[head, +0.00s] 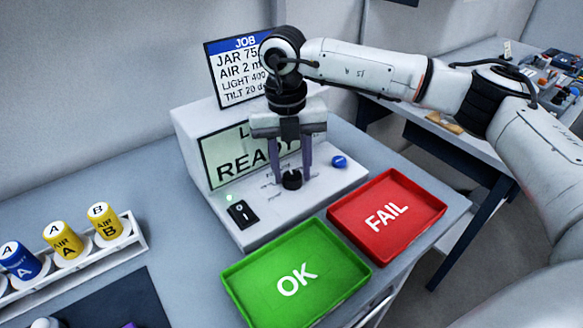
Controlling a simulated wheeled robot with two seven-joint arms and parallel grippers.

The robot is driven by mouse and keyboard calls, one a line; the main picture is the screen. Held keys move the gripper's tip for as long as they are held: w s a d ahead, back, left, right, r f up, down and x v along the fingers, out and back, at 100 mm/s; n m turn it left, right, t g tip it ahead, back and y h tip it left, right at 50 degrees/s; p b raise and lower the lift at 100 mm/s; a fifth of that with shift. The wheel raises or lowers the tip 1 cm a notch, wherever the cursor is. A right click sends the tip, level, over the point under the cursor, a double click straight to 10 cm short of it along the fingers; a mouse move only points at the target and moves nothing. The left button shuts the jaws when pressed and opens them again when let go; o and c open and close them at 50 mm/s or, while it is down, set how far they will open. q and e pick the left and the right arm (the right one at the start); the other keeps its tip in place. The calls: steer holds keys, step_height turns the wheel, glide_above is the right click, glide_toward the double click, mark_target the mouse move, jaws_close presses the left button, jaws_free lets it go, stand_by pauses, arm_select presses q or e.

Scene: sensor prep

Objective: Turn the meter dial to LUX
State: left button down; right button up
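The meter (225,215) is a white box with a display screen (222,162) on its upright face. The screen reads "READ..." and is partly hidden by my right gripper. A black dial (292,180) sits on the meter's lower deck. My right gripper (290,172) points down over the deck, its two fingers apart on either side of the dial. I cannot tell whether the fingers touch it. The dial's markings are hidden or too small to read. A black switch (242,212) and a blue knob (339,161) are also on the deck. My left gripper is not in view.
A green OK tray (338,293) and a red FAIL tray (402,223) lie in front of the meter. A white rack (135,240) with blue and yellow jars stands at left. A job sign (213,75) stands behind the meter. Another table with clutter is at back right.

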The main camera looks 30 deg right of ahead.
mark_target(289, 175)
steer(key=shift+o, duration=1.3)
step_height(289, 175, up, 10)
steer(key=shift+a+r, duration=0.2)
steer(key=shift+a, duration=0.05)
steer(key=shift+w, duration=0.1)
